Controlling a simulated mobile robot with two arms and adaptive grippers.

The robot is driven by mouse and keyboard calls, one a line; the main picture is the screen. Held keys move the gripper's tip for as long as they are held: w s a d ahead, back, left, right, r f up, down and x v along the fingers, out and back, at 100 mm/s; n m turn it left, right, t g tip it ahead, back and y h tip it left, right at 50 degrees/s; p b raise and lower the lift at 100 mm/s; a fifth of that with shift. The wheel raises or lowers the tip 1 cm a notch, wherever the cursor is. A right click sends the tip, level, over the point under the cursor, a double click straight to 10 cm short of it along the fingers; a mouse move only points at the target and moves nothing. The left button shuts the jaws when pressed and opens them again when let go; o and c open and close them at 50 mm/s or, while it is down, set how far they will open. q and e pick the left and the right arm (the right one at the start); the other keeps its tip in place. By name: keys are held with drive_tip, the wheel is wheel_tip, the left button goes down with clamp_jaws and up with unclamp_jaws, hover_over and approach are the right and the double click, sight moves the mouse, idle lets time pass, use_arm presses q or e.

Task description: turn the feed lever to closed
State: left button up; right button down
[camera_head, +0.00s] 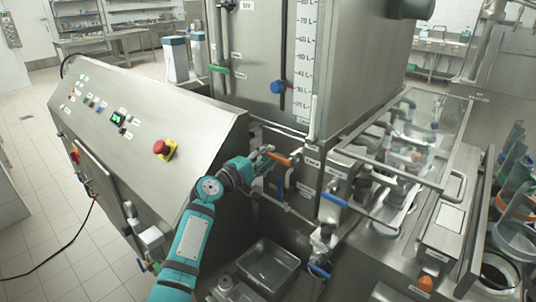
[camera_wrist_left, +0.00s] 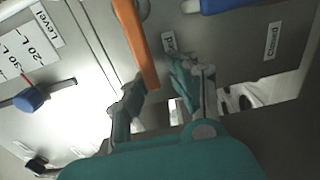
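An orange lever (camera_head: 279,159) sits on the front of the machine, below the tank. In the left wrist view the orange lever (camera_wrist_left: 136,42) runs down from the top edge, its free end lying between the two fingers and closer to the left finger. My left gripper (camera_head: 265,157) is at this lever, with its fingers apart (camera_wrist_left: 160,92). I cannot tell whether a finger touches the lever. A label ending in "ed" (camera_wrist_left: 168,42) is partly hidden beside the right finger. Another label reading "closed" (camera_wrist_left: 272,41) is farther right. My right gripper is not in view.
A blue lever (camera_head: 334,200) is to the right of the orange one. A metal tray (camera_head: 268,267) lies below. The sloped control panel (camera_head: 150,125) with a red stop button stands left of my arm. A clear guard (camera_head: 425,135) covers pipes at right.

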use_arm(q)
drive_tip(key=shift+o, duration=1.1)
drive_tip(key=shift+a+r, duration=0.1)
drive_tip(key=shift+a, duration=0.05)
drive_tip(key=shift+w, duration=0.1)
drive_tip(key=v, duration=1.2)
